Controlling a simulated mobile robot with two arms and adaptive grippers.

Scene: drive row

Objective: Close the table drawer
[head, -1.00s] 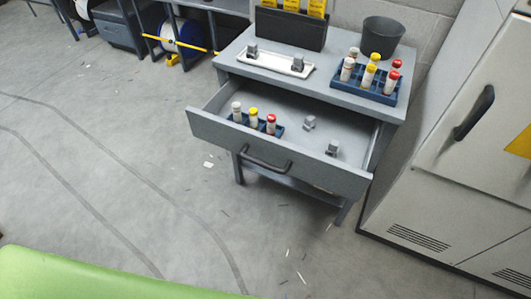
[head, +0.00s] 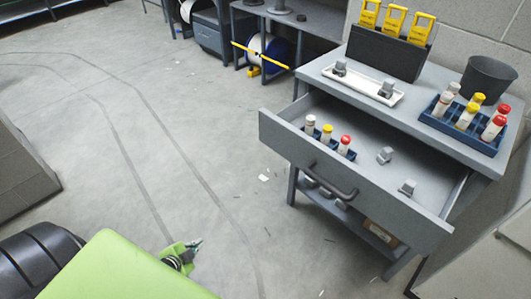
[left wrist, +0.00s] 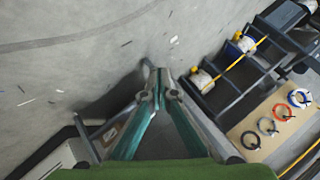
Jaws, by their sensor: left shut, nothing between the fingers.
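The table drawer (head: 345,190) is grey and stands pulled out of the grey table (head: 400,112). Its dark bar handle (head: 327,185) is on the front panel. Inside the drawer are a blue rack (head: 325,148) with white, yellow and red-capped bottles and two small grey blocks (head: 385,155). My left gripper (head: 198,243) is low at the bottom of the head view, left of the drawer front and well apart from it. In the left wrist view its green fingers (left wrist: 158,78) meet at the tips and hold nothing. My right gripper is not in view.
The tabletop holds a white tray (head: 362,86), a dark holder with yellow items (head: 385,50), a blue bottle rack (head: 462,125) and a dark bucket (head: 489,77). A white cabinet (head: 475,262) stands at right.

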